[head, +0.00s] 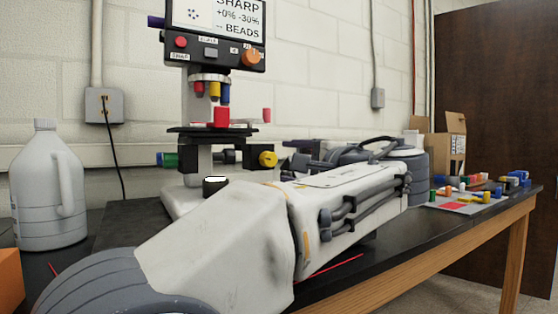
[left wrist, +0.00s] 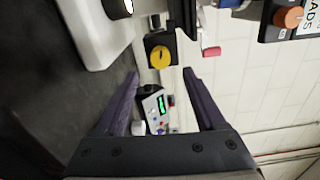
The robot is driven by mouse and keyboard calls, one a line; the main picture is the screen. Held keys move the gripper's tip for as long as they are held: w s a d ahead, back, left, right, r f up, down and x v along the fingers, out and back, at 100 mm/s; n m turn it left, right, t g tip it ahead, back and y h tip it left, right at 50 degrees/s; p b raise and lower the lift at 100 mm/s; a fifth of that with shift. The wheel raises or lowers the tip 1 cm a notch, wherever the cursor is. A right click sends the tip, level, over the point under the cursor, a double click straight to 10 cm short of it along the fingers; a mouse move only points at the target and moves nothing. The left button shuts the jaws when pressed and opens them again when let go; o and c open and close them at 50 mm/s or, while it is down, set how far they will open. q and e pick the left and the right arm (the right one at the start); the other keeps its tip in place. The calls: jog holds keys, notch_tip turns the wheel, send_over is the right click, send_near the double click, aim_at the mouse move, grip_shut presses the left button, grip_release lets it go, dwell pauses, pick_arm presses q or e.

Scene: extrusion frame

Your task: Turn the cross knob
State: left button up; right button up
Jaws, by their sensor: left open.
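A microscope-like instrument (head: 205,130) stands on the dark bench. A yellow knob (head: 267,159) sits low on its right side, and it also shows in the left wrist view (left wrist: 160,57). An orange knob (head: 251,57) is on its display panel, also at the top right of the left wrist view (left wrist: 290,17). I cannot tell for sure which is the cross knob. My left gripper (left wrist: 160,71) is open and empty, its two dark fingers spread with the yellow knob just beyond and between their tips. My left arm covers much of the head view. My right gripper is not in view.
A white jug (head: 48,190) stands at the left. Small coloured blocks (head: 480,193) and a cardboard box (head: 450,140) are on the bench at the right. A device with a green display (left wrist: 157,108) shows between my fingers in the left wrist view.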

pick_arm(q)
jog(key=shift+v, duration=2.15)
